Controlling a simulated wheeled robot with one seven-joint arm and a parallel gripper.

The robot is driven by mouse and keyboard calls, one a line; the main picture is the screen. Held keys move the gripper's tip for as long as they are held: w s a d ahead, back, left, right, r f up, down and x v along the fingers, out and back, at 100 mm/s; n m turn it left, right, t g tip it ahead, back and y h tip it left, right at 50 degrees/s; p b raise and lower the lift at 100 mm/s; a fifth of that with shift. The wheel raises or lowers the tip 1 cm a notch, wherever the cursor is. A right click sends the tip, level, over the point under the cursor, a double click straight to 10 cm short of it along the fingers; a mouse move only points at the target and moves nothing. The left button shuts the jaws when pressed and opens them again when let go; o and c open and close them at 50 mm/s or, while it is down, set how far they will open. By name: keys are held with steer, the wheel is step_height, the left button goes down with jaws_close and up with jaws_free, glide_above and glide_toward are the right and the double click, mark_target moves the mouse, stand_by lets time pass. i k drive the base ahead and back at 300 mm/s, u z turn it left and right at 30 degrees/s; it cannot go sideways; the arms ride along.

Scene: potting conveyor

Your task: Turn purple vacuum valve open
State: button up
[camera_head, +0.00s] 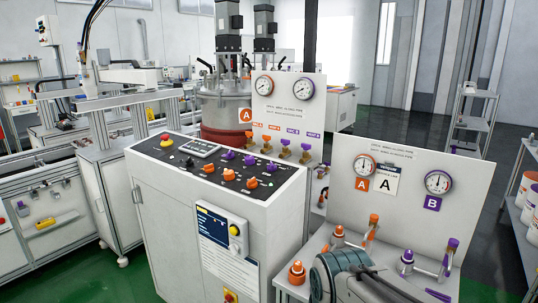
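On the upper white panel (290,98) behind the control cabinet, small brass valves stand in a row, two with orange handles and two with purple. The left purple-handled valve (284,148) sits below a purple tag that seems to read VAC B (293,131). The right purple-handled valve (306,152) is below a tag like VENT B (313,134). Another purple-topped valve (451,250) stands before the lower white board (400,210), near a purple B sign (432,203). Whether each valve is open is too small to tell.
The cabinet (220,190) carries orange and purple knobs and a red emergency button (166,140). A rounded grey-teal body (345,275) fills the bottom centre, close to the lower valves. Shelving with buckets (525,190) stands right. Open floor (425,125) lies behind the boards.

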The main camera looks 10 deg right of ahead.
mark_target(285, 142)
steer(key=u, duration=0.35)
steer(key=k, duration=0.5)
steer(key=u, duration=1.05)
steer(key=k, duration=0.85)
steer(key=u, duration=0.65)
steer(key=i, duration=1.15)
steer(key=z, duration=0.35)
steer(key=i, duration=1.5)
steer(key=z, duration=1.55)
steer(key=i, duration=0.75)
steer(key=z, duration=0.8)
